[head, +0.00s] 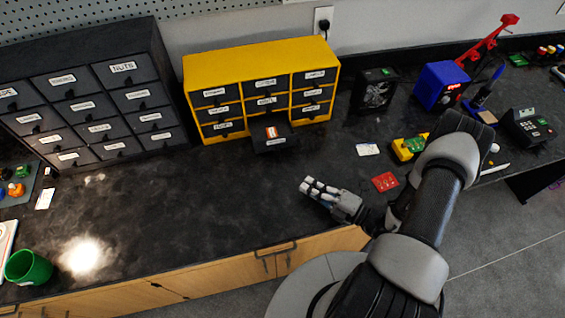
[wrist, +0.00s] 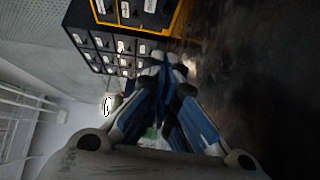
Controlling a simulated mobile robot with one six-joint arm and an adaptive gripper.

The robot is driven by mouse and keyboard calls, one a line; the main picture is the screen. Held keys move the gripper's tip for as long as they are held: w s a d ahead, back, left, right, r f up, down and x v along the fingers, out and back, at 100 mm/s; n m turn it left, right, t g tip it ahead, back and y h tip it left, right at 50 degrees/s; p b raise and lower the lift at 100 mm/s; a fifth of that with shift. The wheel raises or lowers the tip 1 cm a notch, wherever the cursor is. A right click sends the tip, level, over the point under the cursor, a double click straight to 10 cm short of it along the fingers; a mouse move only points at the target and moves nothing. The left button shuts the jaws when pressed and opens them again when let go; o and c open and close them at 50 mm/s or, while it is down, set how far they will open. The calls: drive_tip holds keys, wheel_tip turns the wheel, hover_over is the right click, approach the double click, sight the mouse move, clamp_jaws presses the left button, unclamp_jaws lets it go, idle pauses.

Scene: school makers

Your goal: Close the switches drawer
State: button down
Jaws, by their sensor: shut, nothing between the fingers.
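The yellow cabinet (head: 262,57) stands against the wall, with several black labelled drawers. Its bottom middle drawer (head: 272,142) is pulled out and holds a small orange-and-white item (head: 271,132). The label on this drawer is too small to read. The other drawers of this cabinet look shut. My gripper (head: 312,188) is shut and empty above the bench, in front of the cabinet and to the right of the open drawer, apart from it. In the wrist view my gripper (wrist: 172,65) points past the yellow cabinet edge (wrist: 150,31); the open drawer is not clear there.
A dark drawer cabinet (head: 85,95) stands to the left. A black box (head: 374,90), a blue device (head: 438,85) and a yellow tool (head: 408,147) lie to the right. A red card (head: 385,181) is near my arm. The bench (head: 200,205) before the drawer is clear.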

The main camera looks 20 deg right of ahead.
drive_tip(key=b+x, duration=0.2)
drive_tip(key=x, duration=0.8)
drive_tip(key=shift+s+a+f, duration=0.1)
drive_tip(key=shift+s, duration=0.05)
drive_tip(key=shift+w+d+b, duration=0.2)
drive_tip(key=shift+w+b, duration=0.25)
drive_tip(key=shift+w, duration=0.75)
drive_tip(key=shift+w+d, duration=0.1)
drive_tip(key=shift+w, duration=0.65)
